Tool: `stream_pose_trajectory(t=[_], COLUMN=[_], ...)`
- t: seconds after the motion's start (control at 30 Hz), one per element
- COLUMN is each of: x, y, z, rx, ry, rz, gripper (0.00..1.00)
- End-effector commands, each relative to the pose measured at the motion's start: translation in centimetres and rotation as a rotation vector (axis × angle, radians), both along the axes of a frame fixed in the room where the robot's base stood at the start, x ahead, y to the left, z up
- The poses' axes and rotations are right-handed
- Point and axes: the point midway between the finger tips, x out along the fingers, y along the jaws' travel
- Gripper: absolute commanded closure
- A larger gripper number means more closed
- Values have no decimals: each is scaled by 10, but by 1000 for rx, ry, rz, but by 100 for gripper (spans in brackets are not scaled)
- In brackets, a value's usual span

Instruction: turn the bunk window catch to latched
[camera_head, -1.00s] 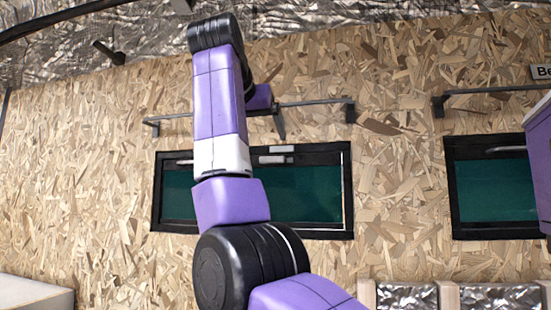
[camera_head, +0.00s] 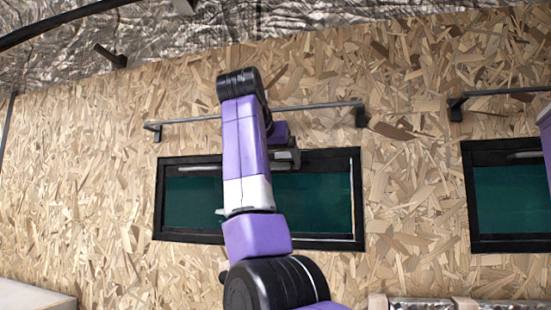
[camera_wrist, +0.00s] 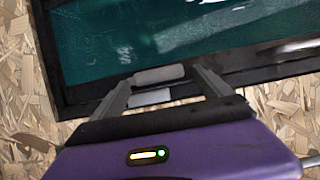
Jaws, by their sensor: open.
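The window (camera_head: 330,205) has a black frame and dark green glass, set in the chipboard wall. Its catch (camera_wrist: 158,75) is a short pale grey bar at the frame edge in the wrist view, lying crosswise between my fingertips. A white plate (camera_wrist: 150,97) sits on the frame beside it. My gripper (camera_wrist: 161,77) is open, with one finger at each end of the catch; I cannot tell whether they touch it. In the head view my gripper (camera_head: 286,156) is at the window's top edge and hides the catch. My arm covers part of the glass.
A dark rail (camera_head: 320,106) runs along the wall just above the window, close to my wrist. A second window (camera_head: 508,195) is at the right. A pale box corner (camera_head: 35,297) shows at lower left. The chipboard wall (camera_head: 90,180) left of the window is bare.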

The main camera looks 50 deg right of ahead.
Motion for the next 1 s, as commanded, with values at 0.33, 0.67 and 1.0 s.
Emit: stream_pose_trajectory(t=[0.33,0.67,1.0], x=[0,0,2], y=[0,0,1], z=[0,0,-3], rx=[0,-2,-45], ry=[-1,5,126], rz=[0,1,0], gripper=[36,73,73])
